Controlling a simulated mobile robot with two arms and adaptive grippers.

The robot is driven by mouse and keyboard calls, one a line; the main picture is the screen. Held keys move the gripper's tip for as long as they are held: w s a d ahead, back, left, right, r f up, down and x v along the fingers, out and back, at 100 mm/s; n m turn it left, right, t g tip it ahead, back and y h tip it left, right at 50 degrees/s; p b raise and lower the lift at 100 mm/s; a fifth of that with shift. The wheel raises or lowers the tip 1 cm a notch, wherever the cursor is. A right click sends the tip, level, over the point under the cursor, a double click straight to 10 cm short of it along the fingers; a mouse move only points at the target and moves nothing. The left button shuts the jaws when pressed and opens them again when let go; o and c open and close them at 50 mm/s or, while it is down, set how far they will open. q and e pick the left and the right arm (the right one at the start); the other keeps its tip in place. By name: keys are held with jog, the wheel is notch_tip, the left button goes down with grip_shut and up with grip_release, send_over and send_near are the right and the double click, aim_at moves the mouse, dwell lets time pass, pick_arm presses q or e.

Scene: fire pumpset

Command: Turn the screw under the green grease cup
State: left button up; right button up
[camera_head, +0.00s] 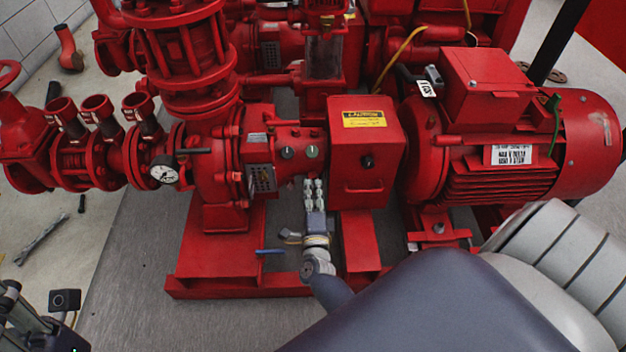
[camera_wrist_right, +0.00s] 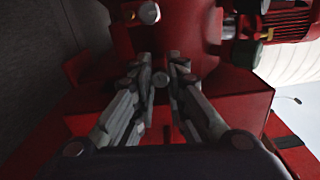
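On the red pump housing in the head view, two small round caps sit side by side, one grey-green (camera_head: 287,152) and one pale green (camera_head: 312,151). I cannot surely tell which is the green grease cup. My right gripper (camera_head: 314,184) is just below them, fingers pointing at the housing. In the right wrist view, a small round grey screw head (camera_wrist_right: 160,80) shows between the two fingertips, with narrow dark gaps beside it. My right gripper is partly open around it; contact is not clear. Part of my left gripper (camera_head: 14,303) shows at the lower left edge; its fingertips are unclear.
A red box with a yellow label (camera_head: 363,120) stands close right of my right gripper. The pressure gauge (camera_head: 164,170) is to the left. The red base frame (camera_head: 240,285) lies below, with a blue-handled lever (camera_head: 271,252). A red motor (camera_head: 585,140) stands at right.

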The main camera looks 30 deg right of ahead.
jog(key=o, duration=0.5)
jog(key=shift+w+a, duration=0.15)
jog(key=shift+a, duration=0.05)
